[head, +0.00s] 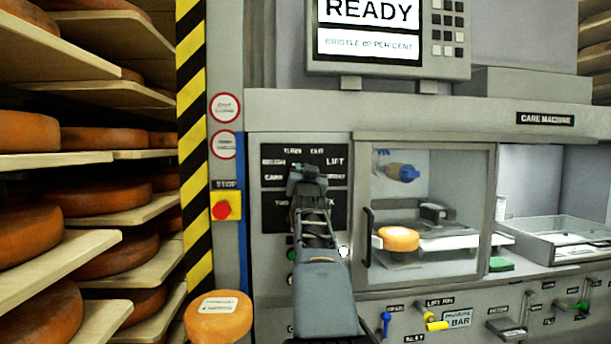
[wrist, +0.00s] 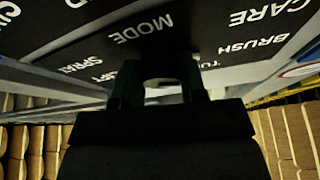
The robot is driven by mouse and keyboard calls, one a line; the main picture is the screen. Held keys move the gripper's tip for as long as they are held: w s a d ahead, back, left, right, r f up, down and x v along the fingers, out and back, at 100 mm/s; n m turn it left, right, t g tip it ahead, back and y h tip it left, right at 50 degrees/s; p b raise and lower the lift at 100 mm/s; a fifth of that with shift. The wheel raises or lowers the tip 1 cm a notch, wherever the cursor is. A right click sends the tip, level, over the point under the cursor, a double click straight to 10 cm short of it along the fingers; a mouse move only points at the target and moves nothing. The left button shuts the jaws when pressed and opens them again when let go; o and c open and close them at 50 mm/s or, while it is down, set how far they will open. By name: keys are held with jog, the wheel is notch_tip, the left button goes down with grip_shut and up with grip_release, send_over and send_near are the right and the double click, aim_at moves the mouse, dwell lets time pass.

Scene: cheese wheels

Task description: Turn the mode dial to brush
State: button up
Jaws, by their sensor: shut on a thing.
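The mode dial sits on a black label panel (head: 334,160) on the care machine's front, with words around it such as CARE, BRUSH, TURN and LIFT. My gripper (head: 307,174) is at this panel and covers the dial in the head view. In the wrist view my gripper (wrist: 160,82) is shut on the dial, which is dark and mostly hidden between the fingers. The MODE label (wrist: 141,28) lies just beyond the fingers and the BRUSH label (wrist: 252,45) to the right. Which word the dial points at cannot be told.
A READY screen (head: 368,25) is above. Right of the panel is a glass-fronted chamber (head: 482,200) with a cheese wheel (head: 398,239) inside. A red stop button (head: 222,210) and cheese shelves (head: 75,255) are to the left. Another cheese wheel (head: 218,322) is low in front.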

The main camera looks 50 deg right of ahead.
jog(key=o, duration=0.9)
jog(key=b+v, duration=0.4)
jog(key=v, duration=0.9)
jog(key=shift+s+a+f, duration=0.2)
jog(key=shift+s+a, duration=0.05)
